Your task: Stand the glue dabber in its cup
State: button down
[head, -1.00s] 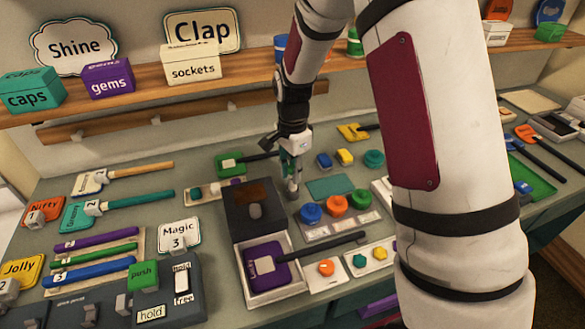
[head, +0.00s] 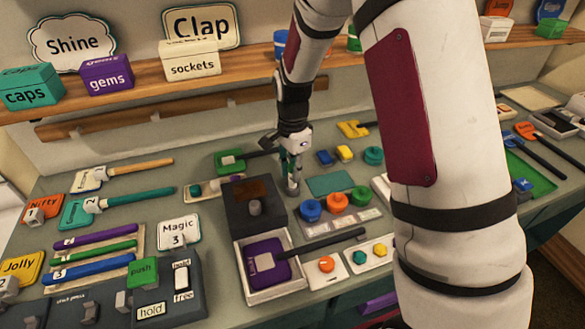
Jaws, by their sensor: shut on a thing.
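My gripper (head: 292,166) points down at the middle of the counter, just behind and right of the dark box. It is shut on a slim thing, likely the glue dabber, of which little shows between the fingers. A small grey upright cylinder (head: 294,187) shows directly below the fingers and looks like the cup. The held thing and the cylinder overlap in this view. I cannot tell whether the dabber is inside the cup, touching it or just above it.
A dark box (head: 238,208) with a knob stands close to the left of the gripper. A white tray (head: 299,284) with a purple paddle (head: 266,263) is in front. Blue, orange and green knobs (head: 334,201) sit to the right. A green paddle (head: 229,160) lies behind left.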

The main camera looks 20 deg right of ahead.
jog(key=shift+f, duration=0.7)
dwell(1.6)
jog(key=c, duration=1.2)
grip_release()
jog(key=shift+r, duration=0.1)
jog(key=shift+r+p, duration=1.3)
jog(key=shift+r, duration=2.6)
